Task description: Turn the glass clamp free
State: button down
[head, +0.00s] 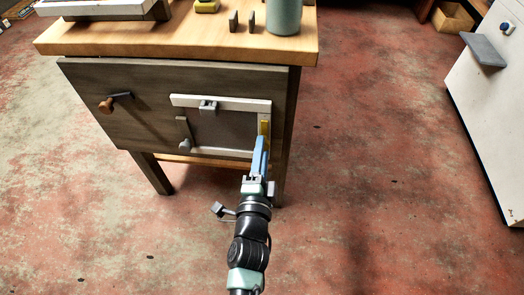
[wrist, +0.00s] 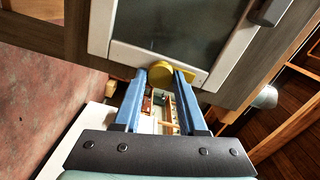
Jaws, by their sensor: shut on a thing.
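A dark glass pane (head: 217,128) sits in a white frame (head: 180,100) on the front of a grey-brown wooden cabinet. A yellow clamp (head: 264,128) is on the right side of the frame. My gripper (head: 262,140) reaches it from below, and its blue fingers are shut on it. In the wrist view the clamp's rounded yellow end (wrist: 161,73) sits between the fingertips (wrist: 160,73). The clamp still lies at the frame's edge. Grey clamps show at the top (head: 208,106) and left (head: 184,135) of the frame. The fingers hide part of the yellow clamp.
A brown knob on a dark lever (head: 107,105) sticks out left of the frame. The wooden top (head: 180,40) overhangs above and holds a green cylinder (head: 284,16) and small items. A white cabinet (head: 490,110) stands at the right. The red floor between is clear.

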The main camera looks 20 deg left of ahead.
jog(key=shift+c, duration=2.3)
grip_release()
jog(key=p+v, duration=0.1)
jog(key=v, duration=1.2)
